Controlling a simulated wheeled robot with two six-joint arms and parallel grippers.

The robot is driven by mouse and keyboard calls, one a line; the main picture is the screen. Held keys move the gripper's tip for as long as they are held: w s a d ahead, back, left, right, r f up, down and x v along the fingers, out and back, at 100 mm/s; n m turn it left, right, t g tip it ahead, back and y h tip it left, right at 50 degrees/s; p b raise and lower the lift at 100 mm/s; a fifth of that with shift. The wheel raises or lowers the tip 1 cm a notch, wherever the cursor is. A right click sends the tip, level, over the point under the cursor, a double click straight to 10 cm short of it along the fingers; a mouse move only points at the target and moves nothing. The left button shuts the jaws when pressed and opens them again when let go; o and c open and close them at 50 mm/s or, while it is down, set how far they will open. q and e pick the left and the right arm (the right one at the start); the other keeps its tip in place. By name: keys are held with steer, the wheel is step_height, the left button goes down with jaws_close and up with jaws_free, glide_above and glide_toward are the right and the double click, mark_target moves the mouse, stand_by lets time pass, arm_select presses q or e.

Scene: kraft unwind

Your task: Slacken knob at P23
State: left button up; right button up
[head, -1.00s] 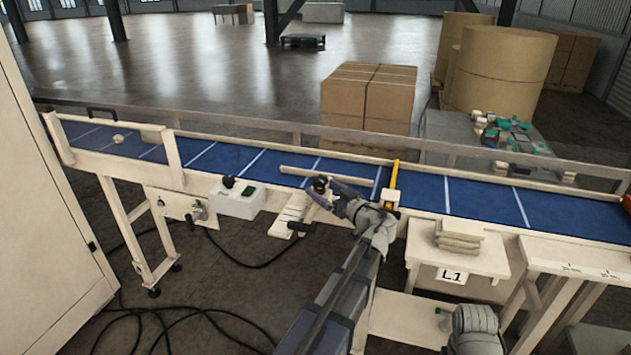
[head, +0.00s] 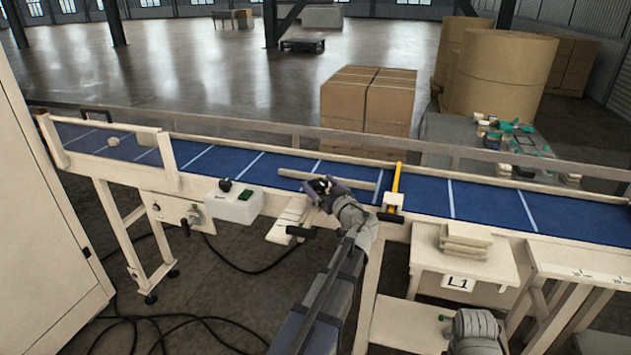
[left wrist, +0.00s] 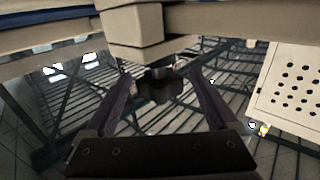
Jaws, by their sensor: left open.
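A black lobed knob (left wrist: 158,85) shows in the left wrist view, under a cream block (left wrist: 135,25). My left gripper (left wrist: 160,88) is open, with a dark finger on either side of the knob and visible gaps between. In the head view my left gripper (head: 325,190) is at the conveyor's near edge, beside a cream guide rail (head: 355,186); a dark knob shape there is partly hidden by it. No P23 label is readable. My right gripper is out of view.
The blue conveyor (head: 480,205) runs across the view. A yellow upright piece (head: 396,180) stands just right of my left gripper. A white control box (head: 233,206) with a black knob and green button is to the left. A black handle (head: 300,232) sticks out below the conveyor edge.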

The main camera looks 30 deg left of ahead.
arm_select(q)
steer(key=shift+x, duration=1.25)
steer(key=shift+c, duration=0.3)
steer(key=c, duration=1.3)
